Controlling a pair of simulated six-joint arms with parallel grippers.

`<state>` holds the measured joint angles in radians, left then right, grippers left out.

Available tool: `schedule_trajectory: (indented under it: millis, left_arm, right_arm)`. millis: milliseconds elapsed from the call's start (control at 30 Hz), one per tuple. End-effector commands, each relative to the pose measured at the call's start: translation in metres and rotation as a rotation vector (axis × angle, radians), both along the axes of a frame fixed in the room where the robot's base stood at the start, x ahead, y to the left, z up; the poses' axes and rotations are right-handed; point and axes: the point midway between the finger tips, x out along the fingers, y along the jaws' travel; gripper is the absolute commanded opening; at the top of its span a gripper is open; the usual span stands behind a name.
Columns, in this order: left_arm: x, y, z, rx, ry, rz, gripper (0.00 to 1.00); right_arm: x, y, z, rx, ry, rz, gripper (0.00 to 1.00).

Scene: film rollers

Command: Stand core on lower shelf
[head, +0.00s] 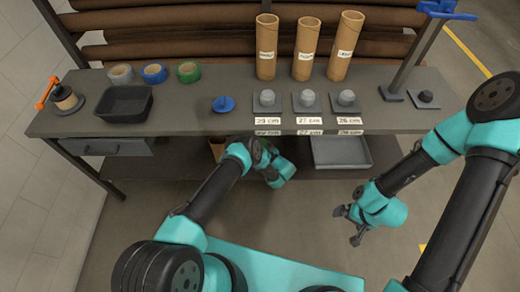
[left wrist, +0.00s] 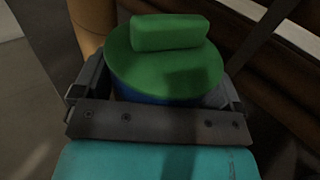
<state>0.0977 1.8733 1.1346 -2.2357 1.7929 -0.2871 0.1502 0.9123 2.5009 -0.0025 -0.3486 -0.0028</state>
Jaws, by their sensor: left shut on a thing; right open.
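Three brown cardboard cores (head: 307,50) stand upright on the bench, behind grey stands with cm labels. My left gripper (left wrist: 150,96) is shut on a green-topped piece (left wrist: 165,65), a round green disc with a block-shaped grip and blue beneath it. Whether a core is below the disc is hidden. In the head view my left arm reaches to the bench's front edge, and its fingertips are hidden there. The dark lower shelf (head: 185,167) shows under the bench. My right gripper (head: 348,226) is open and empty, low in front of the bench at the right.
A grey tray (head: 341,153) sits on the lower shelf at right. A brown object (head: 217,148) beside my left arm is mostly hidden. The bench top holds a black bin (head: 124,103), tape rolls (head: 155,73) and a blue knobbed disc (head: 223,104). A brown cylinder (left wrist: 88,25) borders the held piece.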

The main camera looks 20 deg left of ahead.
Motion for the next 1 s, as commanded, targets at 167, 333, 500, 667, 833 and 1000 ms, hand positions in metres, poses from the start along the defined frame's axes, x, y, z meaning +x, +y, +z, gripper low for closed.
schedule_trajectory:
  millis: [167,333,500,667,833,1000]
  left_arm:
    - [0.000,0.000,0.000,0.000,-0.001,0.000,0.46]
    - [0.000,0.000,-0.003,0.000,0.000,0.000,0.98]
    - [0.000,0.000,-0.002,0.000,0.000,0.000,1.00]
    - [0.000,0.000,0.000,0.000,0.000,0.000,1.00]
    - [-0.006,-0.012,0.000,0.000,-0.001,-0.003,1.00]
    - [-0.019,-0.036,0.000,0.000,0.001,-0.004,1.00]
  right_arm:
    - [0.000,0.000,0.000,0.000,0.000,0.000,1.00]
    - [0.000,0.000,0.000,0.000,0.000,0.000,1.00]
    - [0.000,0.000,0.000,0.000,0.000,0.000,1.00]
    - [0.000,0.000,0.000,0.000,0.000,0.000,1.00]
    - [0.000,0.000,0.000,0.000,0.000,0.000,1.00]
    - [0.000,0.000,0.000,0.000,0.000,0.000,1.00]
